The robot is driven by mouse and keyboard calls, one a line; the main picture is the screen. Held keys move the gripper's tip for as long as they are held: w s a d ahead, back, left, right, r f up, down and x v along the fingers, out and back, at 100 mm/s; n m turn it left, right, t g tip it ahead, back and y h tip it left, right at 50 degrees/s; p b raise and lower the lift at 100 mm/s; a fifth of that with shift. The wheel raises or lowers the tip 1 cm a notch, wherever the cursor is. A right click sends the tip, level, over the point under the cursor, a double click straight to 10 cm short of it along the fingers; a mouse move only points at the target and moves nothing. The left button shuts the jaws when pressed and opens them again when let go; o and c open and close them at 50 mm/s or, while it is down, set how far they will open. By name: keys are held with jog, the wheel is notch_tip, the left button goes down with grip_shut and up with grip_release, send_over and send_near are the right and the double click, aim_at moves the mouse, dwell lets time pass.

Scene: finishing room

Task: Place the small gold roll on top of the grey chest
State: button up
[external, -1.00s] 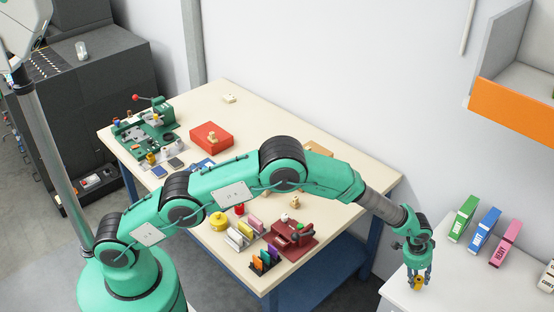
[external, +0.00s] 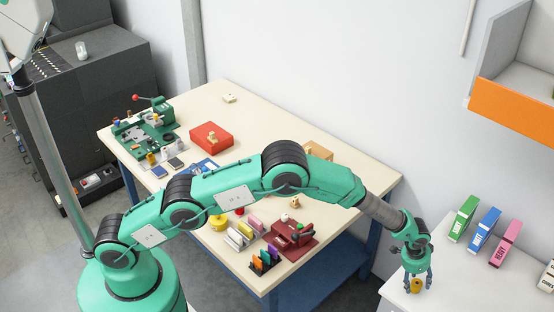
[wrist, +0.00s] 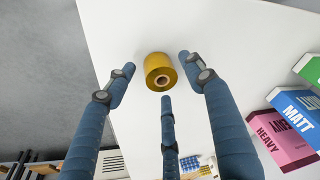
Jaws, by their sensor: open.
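The small gold roll (external: 416,286) sits on the white surface at the lower right. In the wrist view the roll (wrist: 158,62) shows its gold side and a hollow core end. My gripper (external: 418,281) is over it with its fingers spread. In the wrist view my gripper (wrist: 157,72) is open, with one finger on each side of the roll and a third below it. Gaps show between the fingers and the roll. A dark grey chest (external: 112,88) stands at the back left, with a small pale object on top.
Green, blue and pink boxes (external: 488,225) stand on the white surface behind my gripper. An orange-fronted shelf (external: 510,120) hangs above on the wall. The cream workbench (external: 255,105), holding several items, lies between the roll and the chest.

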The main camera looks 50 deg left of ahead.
jog(key=p+v, duration=0.1)
jog(key=v, duration=1.1)
jog(key=shift+r, duration=0.1)
dwell(0.4)
